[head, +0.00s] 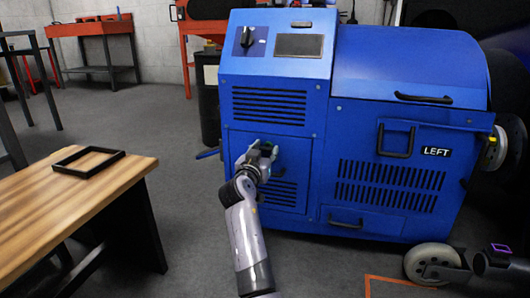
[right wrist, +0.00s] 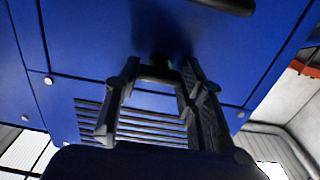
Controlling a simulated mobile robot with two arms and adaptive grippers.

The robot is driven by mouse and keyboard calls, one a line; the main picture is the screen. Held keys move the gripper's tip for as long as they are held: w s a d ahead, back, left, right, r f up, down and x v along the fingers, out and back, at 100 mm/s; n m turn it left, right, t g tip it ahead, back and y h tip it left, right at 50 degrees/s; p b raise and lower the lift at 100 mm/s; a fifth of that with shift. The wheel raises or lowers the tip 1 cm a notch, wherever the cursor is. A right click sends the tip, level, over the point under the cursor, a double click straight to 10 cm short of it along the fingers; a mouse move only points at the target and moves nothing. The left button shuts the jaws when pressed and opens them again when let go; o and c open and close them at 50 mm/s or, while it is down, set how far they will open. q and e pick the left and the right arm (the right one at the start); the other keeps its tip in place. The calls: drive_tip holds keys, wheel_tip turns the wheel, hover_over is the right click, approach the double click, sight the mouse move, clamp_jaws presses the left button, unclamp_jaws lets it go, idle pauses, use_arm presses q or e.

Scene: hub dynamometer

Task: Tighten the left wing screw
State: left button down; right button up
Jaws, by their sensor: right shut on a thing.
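A large blue dynamometer cabinet (head: 385,130) stands ahead, with a LEFT label on its right-hand side panel. My right gripper (head: 262,152) is at the cabinet's lower front panel (head: 238,145), just below the seam under the upper vents. In the right wrist view its two fingers (right wrist: 155,95) are closed around a small dark part, which I take to be the left wing screw (right wrist: 159,73). Fingers and shadow cover most of it, so its wing angle cannot be told. In the head view the gripper hides it. My left gripper is not in view.
In the right wrist view a black bar handle (right wrist: 225,5) is on the same panel, close to the fingers. A wooden table (head: 55,215) with a black frame (head: 89,161) on it stands at left. Open grey floor (head: 190,230) lies between table and cabinet.

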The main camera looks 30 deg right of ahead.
sight(268, 114)
idle(0.3)
drive_tip(key=o, duration=1.1)
drive_tip(key=shift+o, duration=0.2)
wheel_tip(268, 114, up, 10)
drive_tip(key=shift+f, duration=0.1)
